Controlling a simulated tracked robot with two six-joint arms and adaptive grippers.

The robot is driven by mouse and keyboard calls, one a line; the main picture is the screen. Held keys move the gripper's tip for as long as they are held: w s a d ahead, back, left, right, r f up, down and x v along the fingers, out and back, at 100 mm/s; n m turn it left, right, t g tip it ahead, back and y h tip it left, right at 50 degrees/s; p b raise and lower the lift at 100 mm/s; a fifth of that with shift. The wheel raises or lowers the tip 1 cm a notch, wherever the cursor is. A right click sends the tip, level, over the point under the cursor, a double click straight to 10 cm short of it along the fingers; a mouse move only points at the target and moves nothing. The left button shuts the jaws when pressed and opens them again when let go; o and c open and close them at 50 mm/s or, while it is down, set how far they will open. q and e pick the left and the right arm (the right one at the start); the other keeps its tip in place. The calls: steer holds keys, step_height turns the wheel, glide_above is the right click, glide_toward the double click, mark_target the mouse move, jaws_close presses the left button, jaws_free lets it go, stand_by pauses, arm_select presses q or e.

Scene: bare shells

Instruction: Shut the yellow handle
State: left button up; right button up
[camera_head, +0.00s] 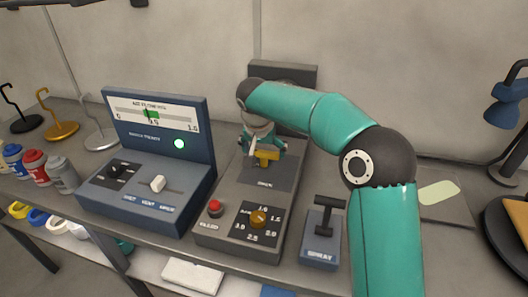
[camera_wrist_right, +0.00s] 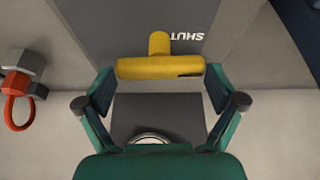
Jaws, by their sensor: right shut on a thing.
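The yellow handle (camera_head: 267,155) is on the sloped face of the grey middle panel (camera_head: 232,190), below my right gripper (camera_head: 262,148). In the right wrist view the T-shaped handle (camera_wrist_right: 160,68) lies across between the two fingertips of my right gripper (camera_wrist_right: 160,85). The fingers are shut on the ends of its crossbar. The word SHUT (camera_wrist_right: 186,35) shows upside down beside the handle's stem. In the head view part of the handle is hidden by the gripper. My left gripper is in neither view.
The grey panel also has a red button (camera_head: 215,207) and an amber dial (camera_head: 258,217). A blue console (camera_head: 150,190) stands left, a small lever box (camera_head: 321,245) right. Hooks and bottles stand at the far left. A red-orange shackle (camera_wrist_right: 16,95) lies left in the wrist view.

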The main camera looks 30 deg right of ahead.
steer(key=shift+w+r+m, duration=0.1)
steer(key=shift+r+m, duration=0.05)
steer(key=shift+m, duration=0.25)
steer(key=o, duration=0.8)
steer(key=v, duration=1.1)
steer(key=shift+a+r, duration=0.35)
